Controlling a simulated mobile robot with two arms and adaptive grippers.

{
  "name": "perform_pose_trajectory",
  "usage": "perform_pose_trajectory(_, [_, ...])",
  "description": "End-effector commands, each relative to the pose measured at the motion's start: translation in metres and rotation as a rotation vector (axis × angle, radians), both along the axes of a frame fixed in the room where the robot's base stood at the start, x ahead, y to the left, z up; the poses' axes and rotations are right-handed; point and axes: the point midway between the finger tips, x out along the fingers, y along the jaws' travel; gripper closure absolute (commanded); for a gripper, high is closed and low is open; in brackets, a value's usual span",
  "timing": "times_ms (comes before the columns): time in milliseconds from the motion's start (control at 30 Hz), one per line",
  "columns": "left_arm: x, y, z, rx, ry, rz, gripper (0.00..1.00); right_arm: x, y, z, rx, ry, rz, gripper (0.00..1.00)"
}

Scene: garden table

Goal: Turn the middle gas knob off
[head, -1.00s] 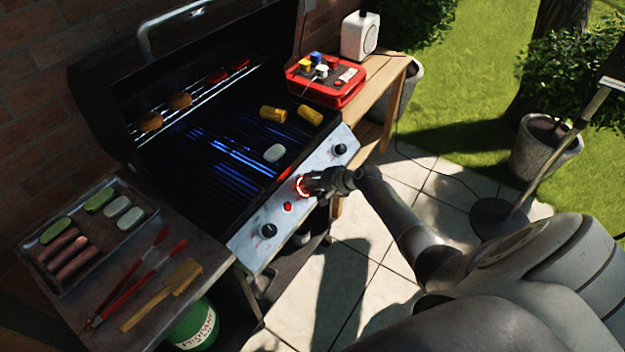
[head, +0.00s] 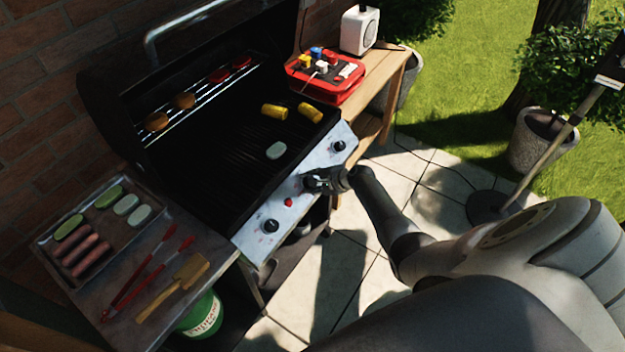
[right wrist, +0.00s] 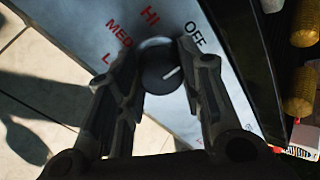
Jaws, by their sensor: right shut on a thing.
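The gas grill's front panel (head: 262,245) carries three knobs. My right gripper (head: 309,183) is at the middle knob in the head view and mostly hides it there. In the right wrist view the dark round middle knob (right wrist: 160,70) sits between the two fingers of my right gripper (right wrist: 158,75), which are shut on it. The knob's white line slants towards the OFF mark (right wrist: 195,37). HI, MED and L marks also show. The left knob (head: 271,226) and right knob (head: 339,146) are free. The burners under the grate show no blue flame. My left gripper is not in view.
The grill's open lid (head: 115,85) stands at the back. Corn (head: 273,111) and a pale slice lie on the grate. A tray (head: 60,279) of sausages and slices, red tongs (head: 148,280) and a brush are on the left shelf. A red case (head: 326,90) stands on the wooden bench.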

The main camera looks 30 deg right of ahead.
Motion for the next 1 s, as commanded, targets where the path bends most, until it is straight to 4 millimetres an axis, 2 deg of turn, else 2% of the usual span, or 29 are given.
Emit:
perform_pose_trajectory(500, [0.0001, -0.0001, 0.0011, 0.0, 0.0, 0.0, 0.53, -0.0011, 0.0, -0.0015, 0.01, 0.008, -0.011, 0.89])
perform_pose_trajectory(533, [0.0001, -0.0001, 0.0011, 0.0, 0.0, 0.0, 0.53, -0.001, -0.0001, -0.0014, 0.01, 0.007, -0.011, 0.61])
perform_pose_trajectory(667, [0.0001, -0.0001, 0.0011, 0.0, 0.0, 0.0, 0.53, -0.0009, 0.0, -0.0011, 0.01, 0.007, -0.011, 0.45])
perform_pose_trajectory(1000, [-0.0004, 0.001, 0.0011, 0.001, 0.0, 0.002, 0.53, -0.0006, -0.0003, 0.0, 0.01, 0.005, -0.012, 0.44])
